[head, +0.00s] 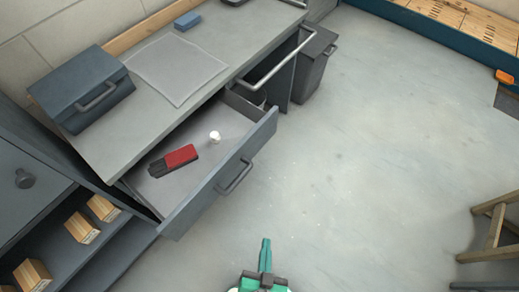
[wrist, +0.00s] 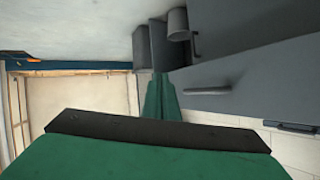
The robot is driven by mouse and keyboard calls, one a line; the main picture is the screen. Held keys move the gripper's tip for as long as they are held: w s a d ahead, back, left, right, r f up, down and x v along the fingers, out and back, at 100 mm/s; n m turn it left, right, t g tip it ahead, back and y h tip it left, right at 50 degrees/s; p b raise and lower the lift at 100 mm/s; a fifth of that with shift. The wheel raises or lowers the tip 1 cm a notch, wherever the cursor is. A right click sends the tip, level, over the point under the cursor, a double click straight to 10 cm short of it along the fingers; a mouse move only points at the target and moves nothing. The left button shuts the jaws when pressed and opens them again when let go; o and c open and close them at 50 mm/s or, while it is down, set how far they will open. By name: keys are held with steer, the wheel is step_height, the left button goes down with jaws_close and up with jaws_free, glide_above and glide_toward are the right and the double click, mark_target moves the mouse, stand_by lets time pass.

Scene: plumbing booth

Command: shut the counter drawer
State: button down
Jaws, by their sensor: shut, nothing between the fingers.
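The counter drawer (head: 212,187) stands pulled well out from under the grey counter in the head view. Its front carries a bar handle (head: 234,177). Inside lie a red and dark tool-like object (head: 175,160) and a small white round object (head: 214,136). My green gripper (head: 265,243) is at the bottom middle of the head view, in front of the drawer and apart from it. Its fingers are together and hold nothing. In the wrist view the closed green fingers (wrist: 160,97) point towards grey cabinet fronts; a bar handle (wrist: 207,91) shows at their right.
On the counter (head: 105,150) are a dark box (head: 82,88), a pale mat (head: 177,68) and a blue block (head: 187,20). A rail (head: 275,73) juts out beyond the drawer. A grey bin (head: 315,62) stands farther back. A wooden stool (head: 495,230) is at right; the floor between is clear.

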steer(key=w+f+m+g, duration=0.2)
steer(key=w+f+m, duration=0.15)
steer(key=f, duration=0.45)
steer(key=y, duration=1.5)
glide_toward(252, 149)
steer(key=x, duration=0.6)
steer(key=shift+a, duration=0.2)
